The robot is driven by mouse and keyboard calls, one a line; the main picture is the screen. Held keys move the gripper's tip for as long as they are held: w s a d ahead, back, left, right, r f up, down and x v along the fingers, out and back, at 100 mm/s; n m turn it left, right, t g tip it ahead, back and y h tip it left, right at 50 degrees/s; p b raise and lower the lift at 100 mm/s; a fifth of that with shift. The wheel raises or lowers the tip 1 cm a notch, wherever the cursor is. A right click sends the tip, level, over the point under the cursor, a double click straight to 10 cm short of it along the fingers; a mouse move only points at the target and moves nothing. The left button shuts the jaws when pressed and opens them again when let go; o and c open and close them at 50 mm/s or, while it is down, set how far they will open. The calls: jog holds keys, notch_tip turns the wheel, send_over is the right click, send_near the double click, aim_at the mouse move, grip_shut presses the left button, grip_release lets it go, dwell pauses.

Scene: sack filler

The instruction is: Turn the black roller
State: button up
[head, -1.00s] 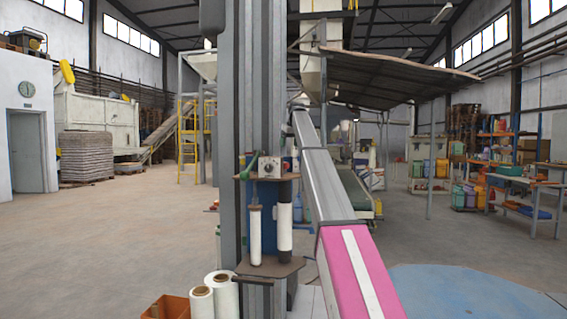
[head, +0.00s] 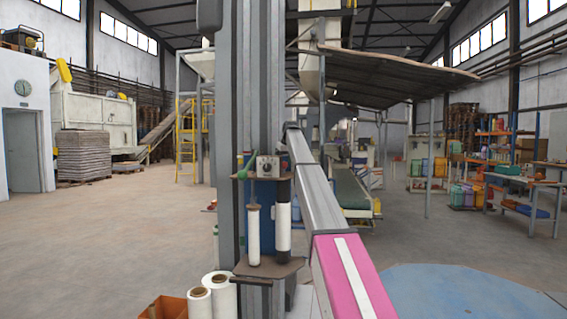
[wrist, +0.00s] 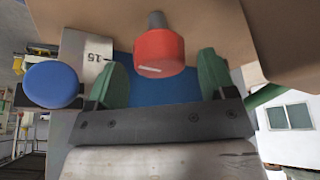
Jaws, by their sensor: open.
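A slim upright roller (head: 283,241), dark at its lower end and pale in the middle, stands on the column's bracket in the head view. A white film roll stands just left of it. My gripper (wrist: 165,58) has two green fingers, spread wide and holding nothing. A red cylinder with a white mark (wrist: 159,52) shows between and beyond the fingertips in the wrist view, apart from both. I cannot make out the black roller in the wrist view, nor my fingers in the head view.
In the wrist view a blue round knob (wrist: 52,84) sits left of the fingers. In the head view a control box with a dial (head: 267,167) sits above the rollers. White rolls (head: 221,291) and an orange crate (head: 165,308) stand below. A blue round platform (head: 460,295) lies right.

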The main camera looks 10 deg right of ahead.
jog(key=shift+w+f, duration=0.1)
jog(key=shift+f, duration=0.2)
jog(key=shift+c, duration=0.3)
jog(key=c, duration=0.8)
jog(key=shift+c, duration=0.2)
jog(key=shift+n, duration=0.4)
jog(key=n+y, duration=0.1)
jog(key=n, duration=0.1)
jog(key=n+g, duration=0.1)
jog(key=n, duration=0.1)
jog(key=shift+w+n+y, duration=0.1)
jog(key=shift+n+y, duration=0.2)
jog(key=shift+y, duration=0.1)
jog(key=shift+n+g, duration=0.8)
jog(key=shift+n, duration=1)
jog(key=shift+y, duration=0.3)
